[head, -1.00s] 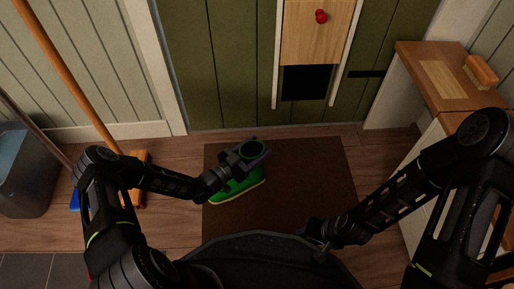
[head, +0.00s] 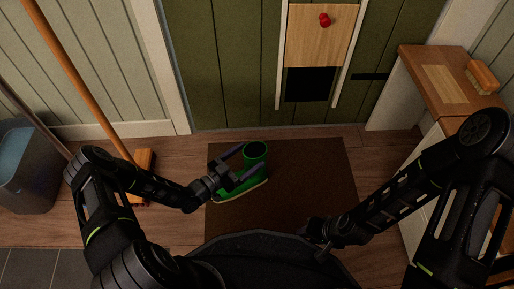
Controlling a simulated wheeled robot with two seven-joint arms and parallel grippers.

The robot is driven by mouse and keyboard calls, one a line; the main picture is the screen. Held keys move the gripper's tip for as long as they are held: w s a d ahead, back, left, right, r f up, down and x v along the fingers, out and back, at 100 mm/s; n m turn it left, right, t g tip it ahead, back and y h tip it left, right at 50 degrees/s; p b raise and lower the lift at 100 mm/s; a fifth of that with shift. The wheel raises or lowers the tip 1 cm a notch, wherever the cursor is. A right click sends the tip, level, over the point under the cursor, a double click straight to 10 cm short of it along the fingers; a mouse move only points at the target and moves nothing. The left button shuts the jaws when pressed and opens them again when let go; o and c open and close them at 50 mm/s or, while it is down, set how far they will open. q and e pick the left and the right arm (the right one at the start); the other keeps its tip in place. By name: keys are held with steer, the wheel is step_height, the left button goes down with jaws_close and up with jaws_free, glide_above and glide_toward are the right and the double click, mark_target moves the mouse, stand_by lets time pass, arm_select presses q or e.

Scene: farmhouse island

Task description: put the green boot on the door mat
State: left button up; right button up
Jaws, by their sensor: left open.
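The green boot (head: 256,153) stands upright on the left part of the brown door mat (head: 300,200), its toe pointing to the lower left. My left gripper (head: 238,167) is open beside the boot, at its left, with the fingers spread towards the shaft. The gripper hides part of the boot's foot. I cannot tell whether a finger touches the boot. My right gripper (head: 322,248) is low over the near right part of the mat, away from the boot, and its fingers are too dark to make out.
A green door (head: 230,70) with a wooden panel and red knob (head: 325,20) stands behind the mat. A broom (head: 75,70) and a grey bin (head: 28,170) are at the left. A wooden bench (head: 425,75) with a brush (head: 482,77) is at the right. The mat's right half is mostly clear.

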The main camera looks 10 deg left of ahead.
arm_select(q)
steer(key=p+v, duration=0.1)
steer(key=v, duration=0.5)
steer(key=shift+s+a, duration=0.15)
stand_by(0.6)
